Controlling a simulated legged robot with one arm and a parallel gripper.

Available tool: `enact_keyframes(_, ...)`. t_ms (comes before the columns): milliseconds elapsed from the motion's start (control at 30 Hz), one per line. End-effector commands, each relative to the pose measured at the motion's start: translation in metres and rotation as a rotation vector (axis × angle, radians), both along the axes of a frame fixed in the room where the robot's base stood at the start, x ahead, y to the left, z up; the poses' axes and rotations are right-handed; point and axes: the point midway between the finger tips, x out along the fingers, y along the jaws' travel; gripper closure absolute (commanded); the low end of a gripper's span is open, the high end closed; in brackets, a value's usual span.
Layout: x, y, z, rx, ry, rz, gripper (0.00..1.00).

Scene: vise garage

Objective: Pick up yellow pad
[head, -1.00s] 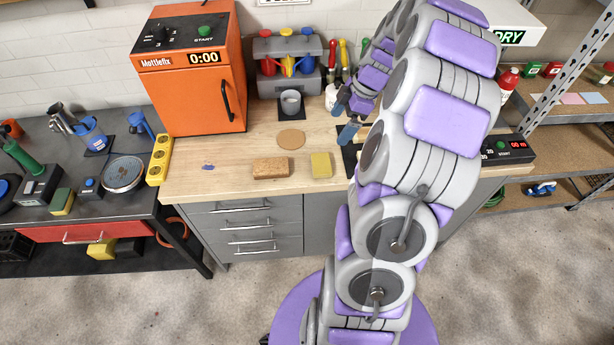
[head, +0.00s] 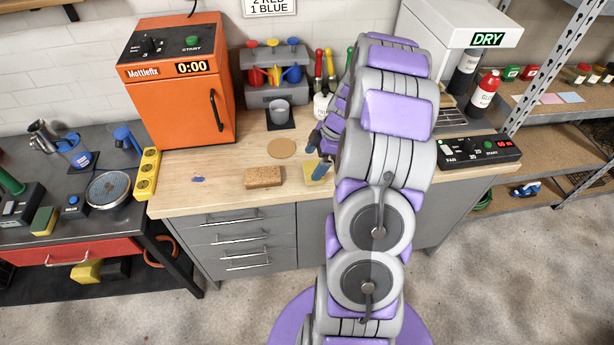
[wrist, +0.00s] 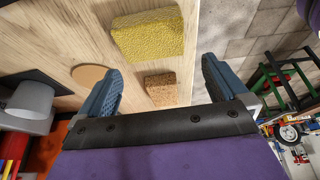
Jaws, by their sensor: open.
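The yellow pad (head: 317,172) lies on the wooden worktop near its front edge, partly covered by my gripper in the head view. In the wrist view the yellow pad (wrist: 148,36) lies just beyond the fingers, roughly midway between them. My gripper (wrist: 160,85) is open and empty, with its two blue fingertips wide apart. In the head view my gripper (head: 320,158) is above or beside the pad; the exact gap cannot be told. A brown sponge-like block (head: 263,177) lies to the left of the pad and also shows in the wrist view (wrist: 161,89).
A round cork disc (head: 281,148) lies behind the blocks. A grey cup (head: 279,112) on a black mat stands further back, before a dispenser with coloured parts (head: 277,76). An orange oven (head: 180,85) stands at the left and a control box (head: 480,151) at the right.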

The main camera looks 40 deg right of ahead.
Motion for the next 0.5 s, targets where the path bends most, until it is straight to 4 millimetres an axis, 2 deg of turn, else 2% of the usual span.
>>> enact_keyframes(133,0.000,-0.003,-0.025,0.006,0.002,-0.004,0.00)
enact_keyframes(300,0.003,0.014,-0.046,-0.005,0.008,0.000,0.00)
enact_keyframes(500,0.007,0.021,-0.051,-0.008,0.008,0.000,0.00)
